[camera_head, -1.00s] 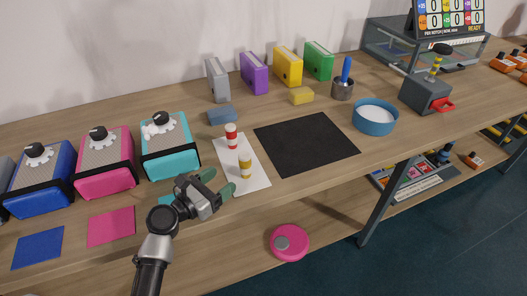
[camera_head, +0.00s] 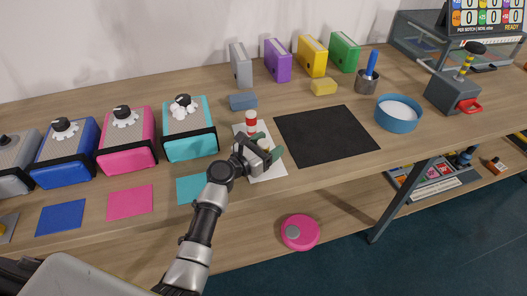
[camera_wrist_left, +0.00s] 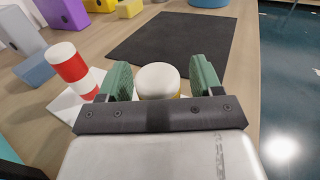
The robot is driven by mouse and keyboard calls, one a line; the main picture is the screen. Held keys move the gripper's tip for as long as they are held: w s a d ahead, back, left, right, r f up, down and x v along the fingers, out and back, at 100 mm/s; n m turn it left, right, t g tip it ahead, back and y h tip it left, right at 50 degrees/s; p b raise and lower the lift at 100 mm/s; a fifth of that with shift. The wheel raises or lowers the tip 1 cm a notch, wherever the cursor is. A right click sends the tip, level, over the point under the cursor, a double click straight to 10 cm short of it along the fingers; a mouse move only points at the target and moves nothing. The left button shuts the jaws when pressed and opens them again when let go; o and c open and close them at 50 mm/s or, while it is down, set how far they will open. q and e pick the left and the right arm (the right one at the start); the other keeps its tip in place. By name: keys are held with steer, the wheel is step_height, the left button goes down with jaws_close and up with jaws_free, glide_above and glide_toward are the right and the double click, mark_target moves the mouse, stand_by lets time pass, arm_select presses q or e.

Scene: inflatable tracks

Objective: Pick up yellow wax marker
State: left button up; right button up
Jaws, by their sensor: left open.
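The yellow wax marker shows in the left wrist view as a round white top (camera_wrist_left: 158,80) with a sliver of yellow below it. It stands upright between the two green fingers of my open left gripper (camera_wrist_left: 163,78), with its lower part hidden by the gripper. In the head view my left gripper (camera_head: 264,158) is over the white sheet (camera_head: 270,174) and mostly hides the marker. The red and white marker (camera_head: 251,122) stands upright on the sheet just behind; it also shows in the left wrist view (camera_wrist_left: 74,70). My right gripper is out of view.
A black mat (camera_head: 325,135) lies right of the sheet. A blue-grey block (camera_head: 243,101) and a yellow block (camera_head: 323,87) lie behind. A teal box (camera_head: 189,132) stands left of the sheet. A blue bowl (camera_head: 398,114) stands at right.

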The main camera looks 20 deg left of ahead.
arm_select(q)
steer(key=shift+c, duration=0.3)
steer(key=c, duration=0.9)
steer(key=shift+c, duration=0.3)
steer(key=shift+r, duration=0.15)
